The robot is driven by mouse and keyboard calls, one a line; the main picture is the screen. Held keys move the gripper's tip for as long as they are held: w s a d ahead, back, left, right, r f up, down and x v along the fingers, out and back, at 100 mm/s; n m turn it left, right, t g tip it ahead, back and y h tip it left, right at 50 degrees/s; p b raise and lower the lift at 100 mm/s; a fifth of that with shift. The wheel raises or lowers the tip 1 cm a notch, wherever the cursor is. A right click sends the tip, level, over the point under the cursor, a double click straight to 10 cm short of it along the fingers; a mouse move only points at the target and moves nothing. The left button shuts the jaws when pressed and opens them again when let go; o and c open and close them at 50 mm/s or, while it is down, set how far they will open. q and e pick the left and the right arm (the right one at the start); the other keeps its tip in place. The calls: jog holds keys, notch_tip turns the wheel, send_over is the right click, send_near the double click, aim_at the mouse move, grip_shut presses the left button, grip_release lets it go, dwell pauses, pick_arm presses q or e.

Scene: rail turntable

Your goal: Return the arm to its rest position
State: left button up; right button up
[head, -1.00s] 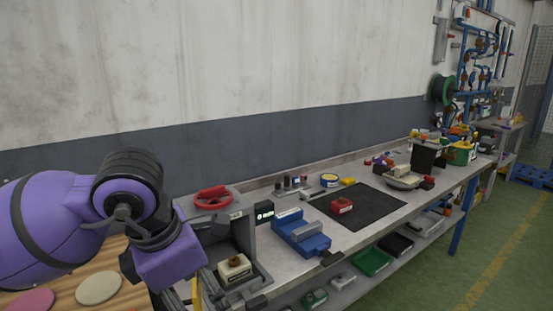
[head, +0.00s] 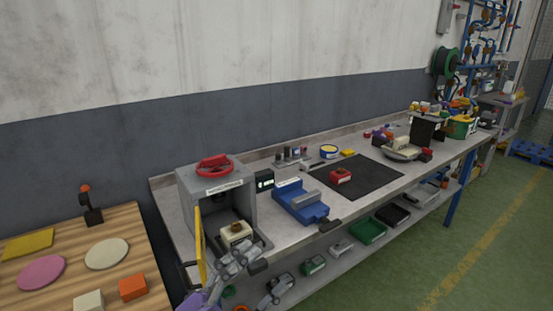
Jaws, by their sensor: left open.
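My left gripper (head: 272,266) is at the bottom of the head view, with its grey fingers spread and nothing visible between them. Its purple wrist shows at the lower edge. The gripper appears in front of the open grey box (head: 249,202), near a cream block (head: 236,233) with a brown knob at the box's opening. I cannot tell whether a finger touches the box or block. The box has a red handwheel (head: 214,163) on top and a yellow door (head: 199,245) swung open on its left. My right gripper is not in view.
A blue vise (head: 300,203) and a black mat (head: 375,178) with a red block (head: 341,176) lie on the bench. Bins, including a green one (head: 368,231), are on the shelf below. A wooden table (head: 70,287) with discs and blocks stands left.

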pick_arm(q)
jog(key=s+a+f+n+t+y, duration=0.1)
jog(key=a+f+n+y, duration=0.6)
jog(key=f, duration=0.5)
jog(key=s+a+f+n+t+y, duration=0.1)
jog(key=s+a+f+n+y, duration=0.1)
jog(key=a+f+n+y, duration=0.65)
jog(key=s+f+n+g+y, duration=0.1)
jog(key=s+f+n+g, duration=0.5)
jog(key=s+f, duration=1.1)
notch_tip(320, 180, down, 3)
jog(key=shift+a+f+g+y, duration=0.1)
jog(key=shift+a+g+y, duration=0.3)
jog(key=shift+g, duration=0.1)
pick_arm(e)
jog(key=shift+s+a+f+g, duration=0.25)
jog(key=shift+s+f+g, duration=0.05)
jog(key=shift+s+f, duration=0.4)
pick_arm(q)
jog(key=shift+n, duration=0.25)
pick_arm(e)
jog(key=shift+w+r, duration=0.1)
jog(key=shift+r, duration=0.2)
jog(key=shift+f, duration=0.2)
